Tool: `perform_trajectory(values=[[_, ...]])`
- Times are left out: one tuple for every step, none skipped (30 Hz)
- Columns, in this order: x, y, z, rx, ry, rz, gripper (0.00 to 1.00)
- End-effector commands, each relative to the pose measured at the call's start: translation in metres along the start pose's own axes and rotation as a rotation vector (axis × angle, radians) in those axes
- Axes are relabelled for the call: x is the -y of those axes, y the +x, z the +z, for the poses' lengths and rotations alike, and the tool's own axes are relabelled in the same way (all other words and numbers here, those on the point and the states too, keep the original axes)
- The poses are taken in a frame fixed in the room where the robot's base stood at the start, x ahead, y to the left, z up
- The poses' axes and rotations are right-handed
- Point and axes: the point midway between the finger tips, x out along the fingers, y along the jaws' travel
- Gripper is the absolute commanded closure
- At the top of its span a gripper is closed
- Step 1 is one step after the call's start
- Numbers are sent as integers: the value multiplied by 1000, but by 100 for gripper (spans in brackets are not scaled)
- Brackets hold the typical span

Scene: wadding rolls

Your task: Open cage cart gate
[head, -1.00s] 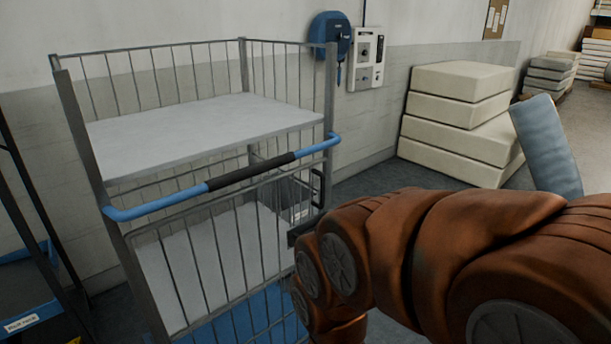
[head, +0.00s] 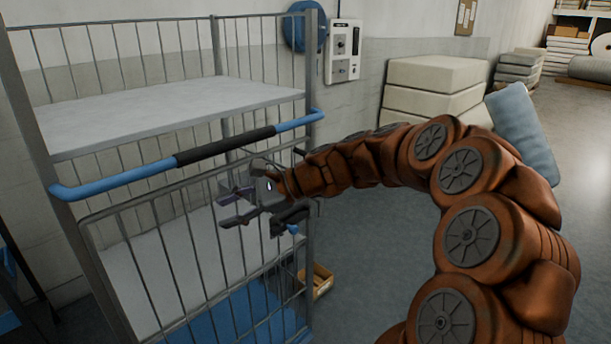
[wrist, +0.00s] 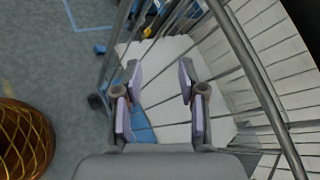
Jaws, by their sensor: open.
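The cage cart (head: 37,120) stands left of centre, with wire sides, a white upper shelf and a blue handle bar across its front. Its wire gate (head: 130,204) spans the lower front below the bar and looks shut, though my gripper hides part of its right side. My gripper (head: 224,207) is open with nothing between its fingers, close to the upper right part of the gate. The wrist view shows the two fingers (wrist: 160,80) spread apart, with wire bars and the white lower shelf (wrist: 165,112) beyond them. I cannot tell whether the fingers touch the bars.
A small cardboard box (head: 317,281) lies on the floor by the cart's right front corner. A stack of cream slabs (head: 435,75) stands by the wall behind my arm. A wall unit (head: 343,50) hangs behind the cart.

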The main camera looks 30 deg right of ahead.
Motion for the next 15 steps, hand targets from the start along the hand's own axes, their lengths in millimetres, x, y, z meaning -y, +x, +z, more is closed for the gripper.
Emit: perform_trajectory(values=[[19,-12,-29,17,88,-85,59],[32,-22,-42,31,141,-134,59],[47,-37,-59,51,210,-201,59],[58,-49,-73,64,260,-250,59],[69,-61,-88,78,309,-300,59],[80,-79,-106,99,371,-363,59],[87,-91,-119,112,414,-406,59],[93,-104,-133,126,456,-447,59],[100,-121,-150,144,505,-500,59],[104,-133,-161,155,536,-536,59],[108,-144,-171,166,564,-568,59],[111,-157,-182,181,599,-605,59],[112,-165,-190,190,620,-629,59],[113,-172,-197,198,640,-649,59],[114,-180,-204,207,660,-671,59]])
